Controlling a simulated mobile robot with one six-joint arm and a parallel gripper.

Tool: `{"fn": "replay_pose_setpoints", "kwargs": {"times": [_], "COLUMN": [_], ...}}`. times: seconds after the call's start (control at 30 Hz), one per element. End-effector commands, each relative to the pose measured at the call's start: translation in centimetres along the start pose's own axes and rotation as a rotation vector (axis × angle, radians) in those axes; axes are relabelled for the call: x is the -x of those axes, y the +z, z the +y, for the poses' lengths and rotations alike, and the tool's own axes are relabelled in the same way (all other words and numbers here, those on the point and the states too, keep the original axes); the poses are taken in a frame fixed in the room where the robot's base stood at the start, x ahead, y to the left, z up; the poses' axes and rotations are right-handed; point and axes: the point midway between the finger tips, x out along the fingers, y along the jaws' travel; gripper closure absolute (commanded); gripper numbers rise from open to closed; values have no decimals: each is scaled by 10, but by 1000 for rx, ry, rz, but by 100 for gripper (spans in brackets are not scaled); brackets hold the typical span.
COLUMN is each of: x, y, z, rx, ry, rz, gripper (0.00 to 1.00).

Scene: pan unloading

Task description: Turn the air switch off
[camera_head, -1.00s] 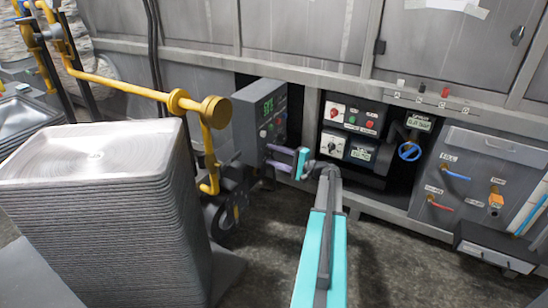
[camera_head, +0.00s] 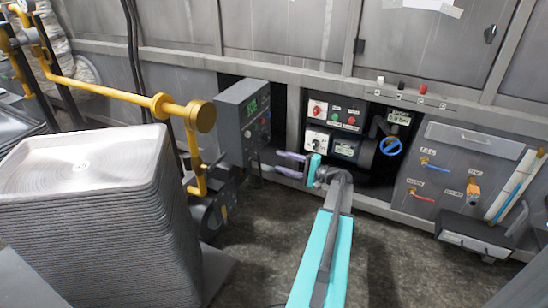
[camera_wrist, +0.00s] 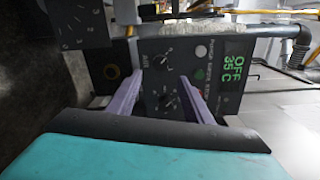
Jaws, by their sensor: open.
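A dark grey control box (camera_head: 243,118) with a green display and knobs stands left of centre in the head view. The wrist view shows its face (camera_wrist: 222,102) turned sideways, with the display reading OFF and 35 C. A dark rotary knob (camera_wrist: 170,103) shows between my fingers, and another is above it. My gripper (camera_head: 277,161) has purple fingers and is open, in front of the box. In the wrist view my gripper (camera_wrist: 161,80) spans the knob area, with no finger clearly touching a knob.
A tall stack of grey pans (camera_head: 90,220) stands at left, beside a yellow pipe (camera_head: 120,95). Right of the box are a red-knob switch panel (camera_head: 317,108), a blue valve wheel (camera_head: 391,146) and a hose panel (camera_head: 460,160). The floor (camera_head: 400,255) at right front is clear.

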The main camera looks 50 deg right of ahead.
Motion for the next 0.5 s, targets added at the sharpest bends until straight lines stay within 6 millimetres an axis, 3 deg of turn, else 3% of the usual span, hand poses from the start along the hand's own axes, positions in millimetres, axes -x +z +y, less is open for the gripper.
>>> {"fn": "replay_pose_setpoints", "kwargs": {"times": [0.2,0.5], "x": [23,28], "y": [0,1], "z": [-1,0], "rx": [1,1], "ry": [1,0], "rz": [-1,-2], "gripper": [54,54]}}
